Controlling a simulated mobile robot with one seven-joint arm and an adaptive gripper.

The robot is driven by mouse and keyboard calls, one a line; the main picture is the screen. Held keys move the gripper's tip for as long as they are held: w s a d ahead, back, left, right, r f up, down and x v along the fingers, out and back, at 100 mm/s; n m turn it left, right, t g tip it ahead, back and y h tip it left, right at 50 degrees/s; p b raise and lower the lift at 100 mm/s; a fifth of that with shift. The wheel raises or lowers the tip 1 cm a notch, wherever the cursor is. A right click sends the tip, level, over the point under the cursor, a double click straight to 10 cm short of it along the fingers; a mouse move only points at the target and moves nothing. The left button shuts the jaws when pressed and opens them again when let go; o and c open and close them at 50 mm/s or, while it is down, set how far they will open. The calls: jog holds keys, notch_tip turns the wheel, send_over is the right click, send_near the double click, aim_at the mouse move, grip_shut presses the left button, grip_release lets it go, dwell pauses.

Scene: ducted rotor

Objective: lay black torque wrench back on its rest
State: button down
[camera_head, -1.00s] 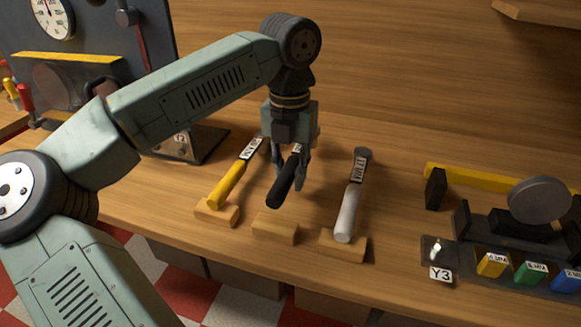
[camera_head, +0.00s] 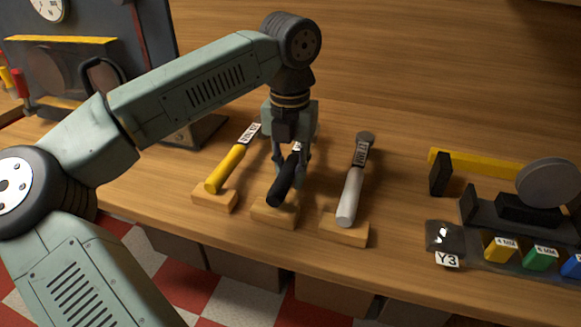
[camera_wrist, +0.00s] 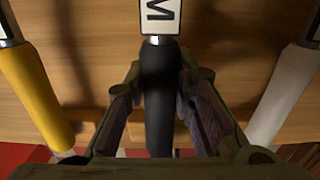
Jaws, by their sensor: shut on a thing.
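The black torque wrench (camera_head: 284,180) has a dark handle and a white label near its far end. My gripper (camera_head: 290,165) is shut on its handle from above. In the wrist view the black handle (camera_wrist: 158,95) lies between the two fingers (camera_wrist: 163,110). Its near end is right at the wooden rest block (camera_head: 275,214), the middle of three. I cannot tell whether handle and block touch. My gripper hides much of the wrench's far part.
A yellow-handled wrench (camera_head: 228,168) lies on the left block (camera_head: 214,201), and a white-handled one (camera_head: 350,196) on the right block (camera_head: 344,234). A stand with a yellow bar (camera_head: 484,168) and coloured bins (camera_head: 540,258) is at the right. Bare bench lies between the wrenches.

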jog(key=shift+f, duration=0.1)
jog(key=c, duration=1.3)
grip_release()
